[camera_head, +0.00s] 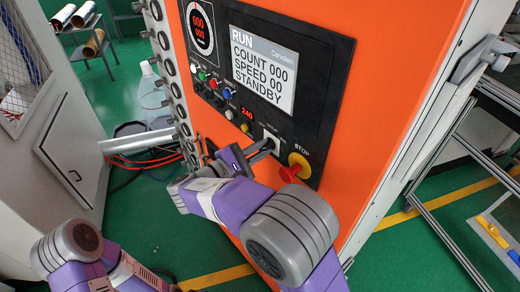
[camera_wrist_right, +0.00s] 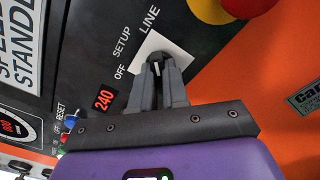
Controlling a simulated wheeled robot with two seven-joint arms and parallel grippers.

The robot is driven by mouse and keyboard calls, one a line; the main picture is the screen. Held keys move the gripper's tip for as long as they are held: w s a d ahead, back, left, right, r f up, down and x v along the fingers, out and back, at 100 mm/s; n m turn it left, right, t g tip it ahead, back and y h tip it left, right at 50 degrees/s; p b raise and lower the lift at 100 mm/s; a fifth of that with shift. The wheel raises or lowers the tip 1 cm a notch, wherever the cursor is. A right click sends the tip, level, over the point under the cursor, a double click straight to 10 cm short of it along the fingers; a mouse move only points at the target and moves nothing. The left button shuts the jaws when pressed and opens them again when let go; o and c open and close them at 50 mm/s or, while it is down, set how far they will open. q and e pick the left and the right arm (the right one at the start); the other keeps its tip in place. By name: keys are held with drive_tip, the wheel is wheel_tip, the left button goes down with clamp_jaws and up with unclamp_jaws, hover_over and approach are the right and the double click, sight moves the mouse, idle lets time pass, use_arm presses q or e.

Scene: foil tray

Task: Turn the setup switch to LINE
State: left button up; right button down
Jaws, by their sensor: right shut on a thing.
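The setup switch is a dark knob (camera_wrist_right: 157,60) on a white square plate (camera_wrist_right: 158,40), with OFF, SETUP and LINE printed around it in the right wrist view. My right gripper (camera_wrist_right: 157,82) has its fingers shut on the knob, one on each side. In the head view the right gripper (camera_head: 262,150) reaches the white plate (camera_head: 272,140) from the left. The fingers cover most of the knob, and I cannot tell which label it points to. Part of my left arm shows at the lower left of the head view, but its gripper does not.
A red and yellow STOP button (camera_head: 298,165) sits close to the right of the switch. A red 240 display (camera_head: 246,114), coloured buttons (camera_head: 213,84) and a screen (camera_head: 264,72) reading RUN and STANDBY share the black panel. The orange cabinet (camera_head: 385,110) surrounds it.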

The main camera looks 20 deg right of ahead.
drive_tip(key=c, duration=1.1)
unclamp_jaws()
drive_tip(key=shift+c, duration=0.2)
drive_tip(key=shift+a, duration=0.1)
drive_tip(key=v, duration=0.7)
drive_tip(key=shift+a+b, duration=0.2)
drive_tip(key=shift+b, duration=0.1)
drive_tip(key=shift+s+f, duration=0.1)
drive_tip(key=shift+s, duration=0.05)
